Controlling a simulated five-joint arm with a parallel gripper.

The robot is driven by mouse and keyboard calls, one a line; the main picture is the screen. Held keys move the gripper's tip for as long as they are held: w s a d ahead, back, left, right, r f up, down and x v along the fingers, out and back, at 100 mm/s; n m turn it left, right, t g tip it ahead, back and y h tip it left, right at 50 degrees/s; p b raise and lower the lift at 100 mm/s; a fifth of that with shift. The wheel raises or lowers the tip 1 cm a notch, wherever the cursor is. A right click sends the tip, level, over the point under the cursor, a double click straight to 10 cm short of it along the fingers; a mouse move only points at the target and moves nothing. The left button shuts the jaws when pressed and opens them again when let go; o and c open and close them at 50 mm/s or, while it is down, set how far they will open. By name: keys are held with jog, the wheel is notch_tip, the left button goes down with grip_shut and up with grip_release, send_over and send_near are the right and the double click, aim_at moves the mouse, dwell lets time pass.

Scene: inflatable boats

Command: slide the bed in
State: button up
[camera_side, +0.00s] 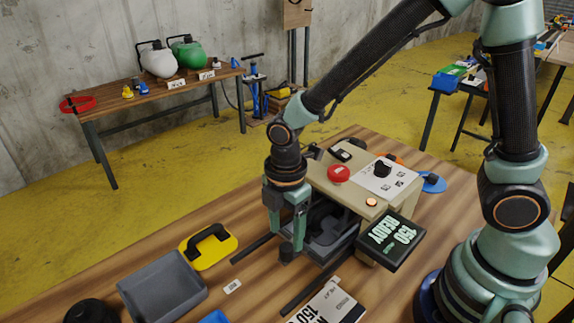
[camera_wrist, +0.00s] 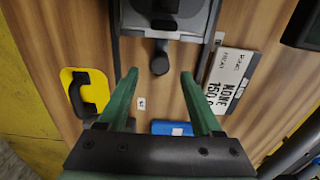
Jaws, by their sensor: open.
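The beige machine (camera_side: 345,190) stands on the wooden table, with a red button on top and a display (camera_side: 391,240) reading "150 READY". Its dark grey bed (camera_side: 330,238) sits out at the front between two dark rails (camera_side: 255,248). The bed shows at the top of the wrist view (camera_wrist: 168,8), with a dark round-ended handle (camera_wrist: 159,62) sticking out toward me. My gripper (camera_side: 288,232) is open at the front of the bed. In the wrist view its fingertips (camera_wrist: 160,76) are on either side of the handle's line, with gaps showing; whether they touch it cannot be told.
A yellow pad with a black handle (camera_side: 225,253) and a grey tray (camera_side: 150,290) lie left of the rails. A white printed plate (camera_side: 335,305) lies beside the right rail. A blue block (camera_wrist: 171,128) and small label (camera_wrist: 141,103) lie in front.

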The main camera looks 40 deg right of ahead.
aim_at(287, 246)
notch_tip(287, 246, up, 7)
dwell(0.3)
notch_tip(287, 246, down, 12)
jog(key=n, duration=0.5)
jog(key=shift+f, duration=0.1)
dwell(0.6)
grip_shut()
jog(key=shift+d, duration=0.15)
dwell(1.3)
